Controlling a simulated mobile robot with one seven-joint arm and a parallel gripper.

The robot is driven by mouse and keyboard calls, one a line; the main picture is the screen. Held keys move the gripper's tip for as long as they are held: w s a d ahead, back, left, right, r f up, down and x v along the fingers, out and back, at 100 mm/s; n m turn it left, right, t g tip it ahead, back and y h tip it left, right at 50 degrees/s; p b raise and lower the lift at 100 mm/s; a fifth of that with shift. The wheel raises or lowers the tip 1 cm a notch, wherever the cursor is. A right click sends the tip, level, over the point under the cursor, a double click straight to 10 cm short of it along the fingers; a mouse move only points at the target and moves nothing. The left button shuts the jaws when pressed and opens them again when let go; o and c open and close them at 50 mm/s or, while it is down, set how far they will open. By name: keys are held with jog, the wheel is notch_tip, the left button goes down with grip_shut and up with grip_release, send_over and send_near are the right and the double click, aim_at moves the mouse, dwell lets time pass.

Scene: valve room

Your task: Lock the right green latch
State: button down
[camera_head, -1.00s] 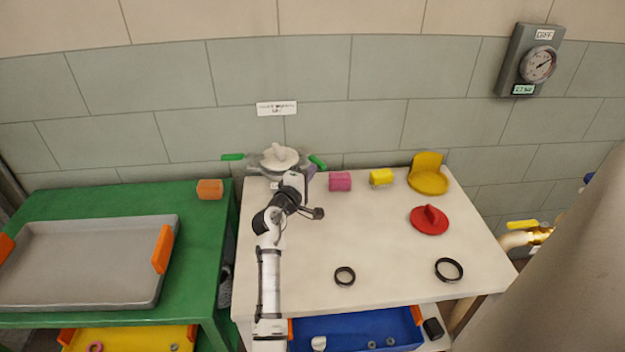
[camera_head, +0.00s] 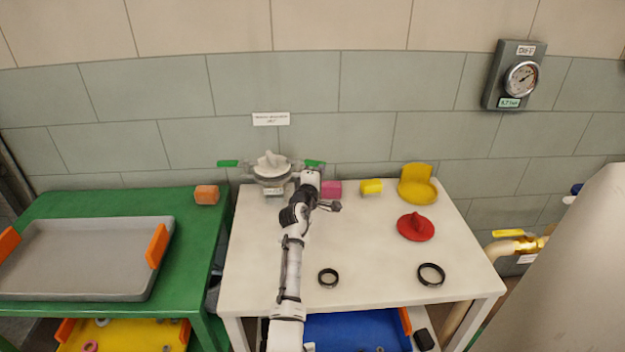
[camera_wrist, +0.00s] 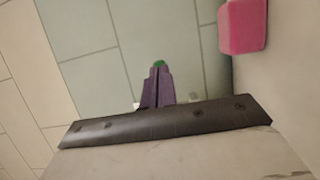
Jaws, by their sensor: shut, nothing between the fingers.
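The right green latch (camera_head: 315,163) sticks out from the right side of a white-topped housing (camera_head: 271,167) at the back of the white table. In the head view it looks roughly level. A left green latch (camera_head: 228,163) sticks out on the other side. My gripper (camera_wrist: 157,72) is shut, its purple fingers together and empty. A small green piece (camera_wrist: 158,63), likely the right latch, shows just beyond the fingertips; whether they touch it I cannot tell. In the head view my wrist (camera_head: 310,180) hides the fingers and part of the housing's right side.
A pink block (camera_head: 332,188) stands close to the right of my wrist, also in the wrist view (camera_wrist: 242,25). A yellow block (camera_head: 371,187), yellow part (camera_head: 417,190) and red part (camera_head: 416,228) lie farther right. The wall is close behind.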

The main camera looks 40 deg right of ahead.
jog(key=b+x, duration=0.2)
jog(key=x, duration=0.1)
jog(key=shift+s+d, duration=0.25)
jog(key=shift+d, duration=0.05)
jog(key=shift+d+r, duration=0.1)
jog(key=shift+r, duration=0.25)
dwell(0.4)
